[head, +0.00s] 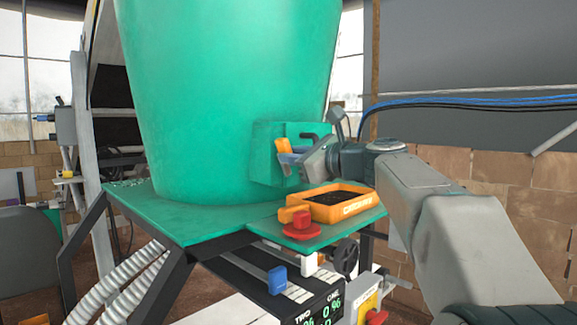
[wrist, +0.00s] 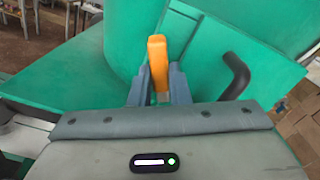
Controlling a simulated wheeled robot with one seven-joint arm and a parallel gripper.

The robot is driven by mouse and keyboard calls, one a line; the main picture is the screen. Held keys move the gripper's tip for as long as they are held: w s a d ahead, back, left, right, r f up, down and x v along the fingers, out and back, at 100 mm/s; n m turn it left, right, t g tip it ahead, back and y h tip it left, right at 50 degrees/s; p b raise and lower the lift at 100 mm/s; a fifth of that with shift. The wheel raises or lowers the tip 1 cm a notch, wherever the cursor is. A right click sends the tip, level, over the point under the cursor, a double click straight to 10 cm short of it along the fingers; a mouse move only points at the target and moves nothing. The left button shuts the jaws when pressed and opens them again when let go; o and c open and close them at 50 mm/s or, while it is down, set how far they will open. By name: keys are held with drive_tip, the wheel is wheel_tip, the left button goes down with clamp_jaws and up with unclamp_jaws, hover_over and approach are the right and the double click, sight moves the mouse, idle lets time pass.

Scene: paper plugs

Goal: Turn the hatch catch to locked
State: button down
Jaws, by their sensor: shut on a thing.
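The hatch catch is an orange lever (head: 284,146) on the green hatch housing (head: 263,160) at the lower right of the big green hopper (head: 215,90). In the wrist view the catch (wrist: 157,50) stands nearly upright, with its upper end above the fingers. My gripper (head: 291,158) reaches in from the right and is shut on the catch, one blue-grey finger on each side in the wrist view (wrist: 158,78). The catch's lower end and pivot are hidden by the fingers. No lock marking is readable.
A bent black handle (wrist: 236,75) sits right of the catch, close to my gripper. Below are an orange tray (head: 318,211) with dark contents, a red knob (head: 301,229) and a blue-ended lever (head: 277,280). Blue and black cables (head: 470,102) run behind my arm.

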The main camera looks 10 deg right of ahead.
drive_tip(key=n+b, duration=0.2)
drive_tip(key=n, duration=0.1)
drive_tip(key=n+b, duration=0.3)
drive_tip(key=shift+d+r+n, duration=0.15)
drive_tip(key=shift+r+n, duration=0.05)
drive_tip(key=shift+n, duration=0.1)
drive_tip(key=c, duration=2.1)
unclamp_jaws()
drive_tip(key=n+b, duration=0.2)
drive_tip(key=n, duration=0.1)
drive_tip(key=shift+n, duration=0.4)
drive_tip(key=shift+r+n+b, duration=0.1)
drive_tip(key=shift+n+b, duration=0.55)
drive_tip(key=shift+n, duration=0.45)
drive_tip(key=shift+c, duration=0.4)
drive_tip(key=shift+o, duration=0.2)
drive_tip(key=shift+r, duration=0.1)
drive_tip(key=o, duration=0.7)
drive_tip(key=shift+w, duration=0.1)
drive_tip(key=shift+d, duration=0.1)
drive_tip(key=shift+f, duration=0.35)
